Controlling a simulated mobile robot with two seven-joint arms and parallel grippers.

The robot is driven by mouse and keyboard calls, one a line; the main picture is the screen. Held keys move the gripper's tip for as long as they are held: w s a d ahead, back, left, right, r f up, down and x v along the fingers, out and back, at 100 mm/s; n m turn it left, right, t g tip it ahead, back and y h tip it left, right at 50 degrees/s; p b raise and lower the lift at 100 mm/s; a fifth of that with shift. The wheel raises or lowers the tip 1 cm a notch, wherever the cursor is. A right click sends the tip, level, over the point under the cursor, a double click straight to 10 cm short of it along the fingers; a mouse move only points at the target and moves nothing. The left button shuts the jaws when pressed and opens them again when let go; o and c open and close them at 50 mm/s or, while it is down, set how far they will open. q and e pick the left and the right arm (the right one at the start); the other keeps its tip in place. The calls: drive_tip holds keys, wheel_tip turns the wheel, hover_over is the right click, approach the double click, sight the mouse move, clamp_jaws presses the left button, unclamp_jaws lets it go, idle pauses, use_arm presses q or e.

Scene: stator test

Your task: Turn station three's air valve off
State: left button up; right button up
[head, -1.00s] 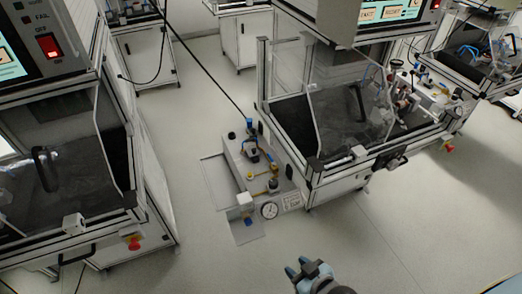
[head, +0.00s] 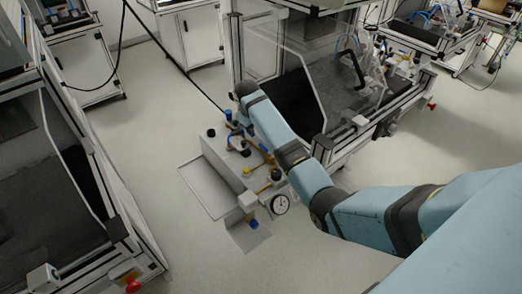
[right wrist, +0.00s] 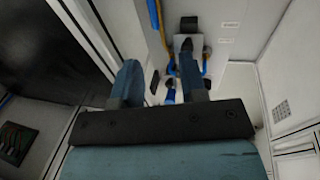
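Station three's number is not readable here. In the right wrist view my right gripper (right wrist: 160,62) is open. A dark handle-like part (right wrist: 187,46) and blue fittings (right wrist: 170,84) show at and between its fingers; contact is unclear. My left gripper is out of view.
The test bench (head: 345,130) with a clear guard stands right of the unit. Another bench (head: 60,190) is at the left. A dark cable (head: 170,55) runs down to the unit.

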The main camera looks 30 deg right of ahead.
sight(262, 146)
drive_tip(key=shift+g, duration=0.4)
drive_tip(key=x, duration=0.3)
drive_tip(key=b+x, duration=0.1)
drive_tip(key=x, duration=0.3)
drive_tip(key=w+d+x, duration=0.1)
drive_tip(key=x, duration=0.3)
drive_tip(key=shift+b, duration=0.35)
drive_tip(key=shift+c, duration=0.5)
clamp_jaws()
